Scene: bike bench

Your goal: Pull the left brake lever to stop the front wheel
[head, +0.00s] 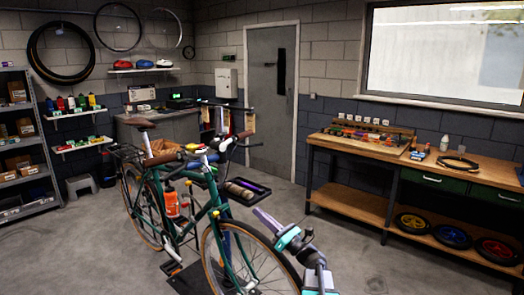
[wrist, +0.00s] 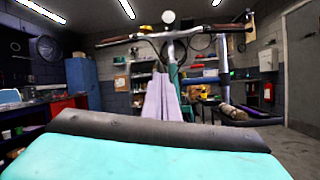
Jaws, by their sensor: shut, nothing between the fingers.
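The green bike stands in the middle of the head view, its front wheel (head: 246,258) toward me and cut off by the lower edge. Its handlebar (head: 208,150) has a brown grip (head: 245,134) at the right end; the wrist view shows the handlebar (wrist: 172,34) ahead and above, with this grip (wrist: 230,27) at the right. The thin brake levers are too small to tell from the bar. My gripper (head: 262,215) is in front of the bike, below the bars and apart from them. Its pale fingers (wrist: 162,98) are shut and empty.
A black tray (head: 262,190) with a roll sits beside the bike, right of the frame. A wooden workbench (head: 450,172) stands along the right wall, shelves (head: 20,140) at the left. The floor between bike and workbench is clear.

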